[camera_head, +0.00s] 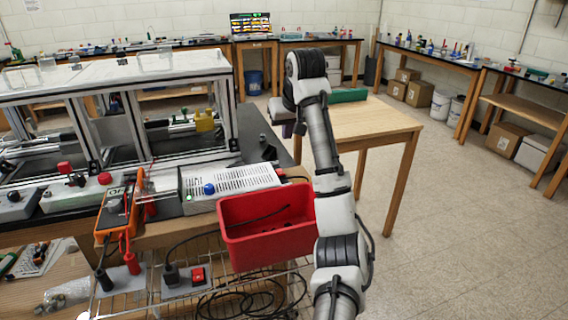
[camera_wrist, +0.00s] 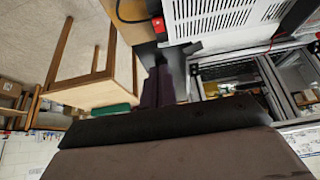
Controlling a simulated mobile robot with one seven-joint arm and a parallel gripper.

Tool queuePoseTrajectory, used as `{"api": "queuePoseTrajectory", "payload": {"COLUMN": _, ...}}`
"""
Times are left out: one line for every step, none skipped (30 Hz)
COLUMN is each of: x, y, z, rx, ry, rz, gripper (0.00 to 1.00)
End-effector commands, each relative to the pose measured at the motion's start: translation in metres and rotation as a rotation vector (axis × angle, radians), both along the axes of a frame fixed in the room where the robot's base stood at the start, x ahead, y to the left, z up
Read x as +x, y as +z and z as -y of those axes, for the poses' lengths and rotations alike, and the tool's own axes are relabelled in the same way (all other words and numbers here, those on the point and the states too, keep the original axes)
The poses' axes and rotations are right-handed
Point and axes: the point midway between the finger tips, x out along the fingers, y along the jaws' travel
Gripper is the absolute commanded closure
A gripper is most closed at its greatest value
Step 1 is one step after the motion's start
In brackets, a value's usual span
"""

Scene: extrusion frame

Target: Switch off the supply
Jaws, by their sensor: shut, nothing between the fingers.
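The supply (camera_head: 230,187) is a pale box with a perforated top, standing on the bench in the head view. A blue knob (camera_head: 209,189) and a lit green lamp (camera_head: 188,197) are on its front end. In the wrist view the supply (camera_wrist: 215,18) is at the top, with a small red part (camera_wrist: 158,24) beside its end. I cannot tell that red part's position. My gripper (camera_wrist: 160,85) is shut and empty, apart from the supply. In the head view my gripper (camera_head: 288,130) is partly hidden by my arm, above and right of the supply.
A red bin (camera_head: 268,240) hangs at the bench front, with a cable over it. Below, a grey box with a red switch (camera_head: 198,275) sits on a wire shelf. An orange meter (camera_head: 115,208) and a framed enclosure (camera_head: 130,90) stand left. A wooden table (camera_head: 370,118) stands behind.

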Motion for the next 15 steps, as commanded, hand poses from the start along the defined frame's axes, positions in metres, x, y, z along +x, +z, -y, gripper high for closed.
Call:
{"api": "queuePoseTrajectory", "payload": {"x": 0.000, "y": -0.001, "z": 0.000, "rx": 0.000, "ry": 0.000, "rz": 0.000, "gripper": 1.00}}
{"api": "queuePoseTrajectory", "payload": {"x": 0.001, "y": -0.001, "z": -0.001, "rx": 0.000, "ry": 0.000, "rz": 0.000, "gripper": 1.00}}
{"api": "queuePoseTrajectory", "payload": {"x": 0.002, "y": -0.003, "z": -0.001, "rx": 0.000, "ry": 0.000, "rz": 0.000, "gripper": 1.00}}
{"api": "queuePoseTrajectory", "payload": {"x": 0.003, "y": -0.005, "z": -0.001, "rx": 0.001, "ry": 0.000, "rz": 0.000, "gripper": 1.00}}
{"api": "queuePoseTrajectory", "payload": {"x": 0.005, "y": -0.007, "z": -0.002, "rx": 0.000, "ry": 0.001, "rz": 0.000, "gripper": 1.00}}
{"api": "queuePoseTrajectory", "payload": {"x": 0.007, "y": -0.012, "z": -0.003, "rx": 0.001, "ry": 0.001, "rz": -0.002, "gripper": 1.00}}
{"api": "queuePoseTrajectory", "payload": {"x": 0.009, "y": -0.016, "z": -0.004, "rx": 0.001, "ry": 0.001, "rz": -0.002, "gripper": 1.00}}
{"api": "queuePoseTrajectory", "payload": {"x": 0.011, "y": -0.020, "z": -0.005, "rx": 0.002, "ry": 0.001, "rz": -0.003, "gripper": 1.00}}
{"api": "queuePoseTrajectory", "payload": {"x": 0.014, "y": -0.026, "z": -0.005, "rx": 0.001, "ry": 0.001, "rz": -0.003, "gripper": 1.00}}
{"api": "queuePoseTrajectory", "payload": {"x": 0.017, "y": -0.031, "z": -0.006, "rx": 0.001, "ry": 0.000, "rz": -0.004, "gripper": 1.00}}
{"api": "queuePoseTrajectory", "payload": {"x": 0.020, "y": -0.037, "z": -0.007, "rx": 0.000, "ry": 0.000, "rz": -0.003, "gripper": 1.00}}
{"api": "queuePoseTrajectory", "payload": {"x": 0.024, "y": -0.045, "z": -0.008, "rx": 0.000, "ry": 0.000, "rz": -0.003, "gripper": 1.00}}
{"api": "queuePoseTrajectory", "payload": {"x": 0.027, "y": -0.050, "z": -0.009, "rx": 0.001, "ry": -0.001, "rz": -0.004, "gripper": 1.00}}
{"api": "queuePoseTrajectory", "payload": {"x": 0.031, "y": -0.056, "z": -0.010, "rx": 0.000, "ry": 0.000, "rz": -0.003, "gripper": 1.00}}
{"api": "queuePoseTrajectory", "payload": {"x": 0.035, "y": -0.064, "z": -0.011, "rx": 0.000, "ry": 0.000, "rz": -0.003, "gripper": 1.00}}
